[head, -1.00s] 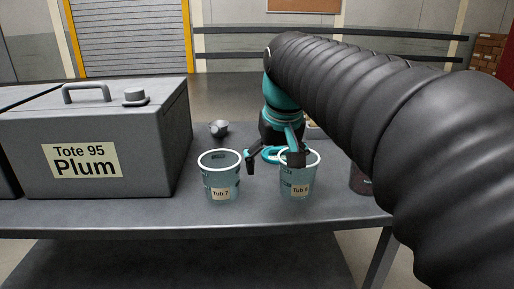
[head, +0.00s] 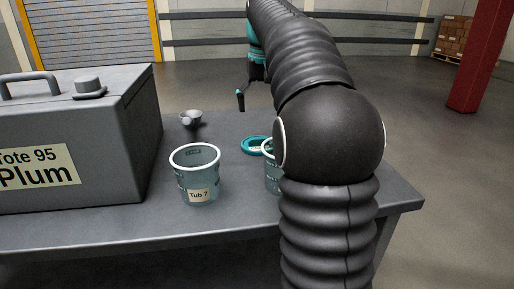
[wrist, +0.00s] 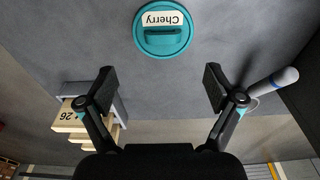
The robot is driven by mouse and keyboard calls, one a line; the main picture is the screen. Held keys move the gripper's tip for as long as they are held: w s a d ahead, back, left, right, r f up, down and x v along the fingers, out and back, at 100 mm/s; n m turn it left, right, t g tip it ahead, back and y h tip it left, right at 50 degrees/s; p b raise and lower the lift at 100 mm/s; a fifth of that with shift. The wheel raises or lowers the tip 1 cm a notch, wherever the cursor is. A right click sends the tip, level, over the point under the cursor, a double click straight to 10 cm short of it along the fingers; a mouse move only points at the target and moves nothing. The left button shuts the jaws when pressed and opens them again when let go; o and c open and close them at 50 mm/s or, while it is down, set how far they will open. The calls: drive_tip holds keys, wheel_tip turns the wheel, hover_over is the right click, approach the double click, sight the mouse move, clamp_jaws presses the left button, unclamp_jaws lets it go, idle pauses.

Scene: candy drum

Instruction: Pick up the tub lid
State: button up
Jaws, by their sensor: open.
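The tub lid (wrist: 160,44) is a round teal disc with a raised handle and a "Cherry" label, lying flat in the wrist view. In the head view the lid (head: 252,146) lies on the table behind the second tub (head: 270,172), partly hidden by that tub and my arm. My gripper (wrist: 160,78) is open and empty, with the lid ahead of its fingers and apart from them. In the head view only one dark finger shows, beyond the lid; the rest is hidden behind my arm.
Tub 7 (head: 198,178) stands open left of the lid. A grey scoop-like item (head: 190,118) lies behind it. A big grey tote (head: 135,120) labelled Plum fills the left. The wrist view shows a wooden item (wrist: 75,122) marked 26 and a pale-ended cylinder (wrist: 272,82).

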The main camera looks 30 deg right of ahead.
hover_over(259, 138)
drive_tip(key=s, duration=0.1)
wheel_tip(259, 138, down, 4)
drive_tip(key=shift+f+b, duration=0.1)
drive_tip(key=shift+b, duration=0.3)
drive_tip(key=shift+w+f+b, duration=0.25)
drive_tip(key=shift+f+b, duration=0.15)
drive_tip(key=shift+f, duration=0.9)
drive_tip(key=shift+w+f+b, duration=0.25)
drive_tip(key=shift+f+b, duration=0.15)
drive_tip(key=shift+f, duration=0.9)
drive_tip(key=c, duration=1.1)
